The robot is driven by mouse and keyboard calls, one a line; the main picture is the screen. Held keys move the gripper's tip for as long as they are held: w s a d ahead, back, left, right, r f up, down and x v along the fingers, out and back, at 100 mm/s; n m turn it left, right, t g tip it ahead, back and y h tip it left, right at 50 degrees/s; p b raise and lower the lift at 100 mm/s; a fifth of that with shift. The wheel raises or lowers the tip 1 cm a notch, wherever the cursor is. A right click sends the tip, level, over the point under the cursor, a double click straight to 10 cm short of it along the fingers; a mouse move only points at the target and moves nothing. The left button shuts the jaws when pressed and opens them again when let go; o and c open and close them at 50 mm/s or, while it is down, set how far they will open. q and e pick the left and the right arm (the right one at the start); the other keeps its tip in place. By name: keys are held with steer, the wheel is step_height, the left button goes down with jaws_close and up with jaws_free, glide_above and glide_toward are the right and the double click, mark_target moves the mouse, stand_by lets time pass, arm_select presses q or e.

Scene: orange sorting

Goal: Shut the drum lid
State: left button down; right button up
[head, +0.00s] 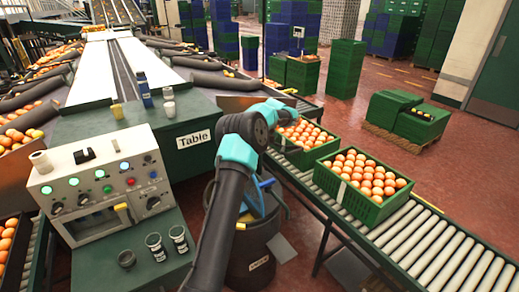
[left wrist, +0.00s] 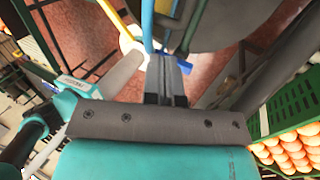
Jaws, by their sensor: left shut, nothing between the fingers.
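The dark drum (head: 250,245) stands on the floor beside the roller conveyor, partly hidden behind my left arm. Blue and yellow things (head: 255,200) show at its top, so its mouth is not visibly covered. I cannot make out the lid clearly in the head view. In the left wrist view my left gripper (left wrist: 166,72) is shut and empty. A blue piece (left wrist: 184,66) shows just beyond its fingertips; I cannot tell if they touch. A grey rounded surface (left wrist: 225,38) fills the top of that view, perhaps part of the drum or lid.
Green crates of oranges (head: 345,203) sit on the roller conveyor (head: 425,235) to the right; one also shows in the left wrist view (left wrist: 262,112). The control panel (head: 95,180) and the table (head: 195,160) stand left of the drum. Open red floor (head: 400,150) lies beyond the conveyor.

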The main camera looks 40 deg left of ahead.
arm_select(q)
steer(key=x, duration=0.7)
steer(key=shift+s+f, duration=0.15)
steer(key=shift+f, duration=0.1)
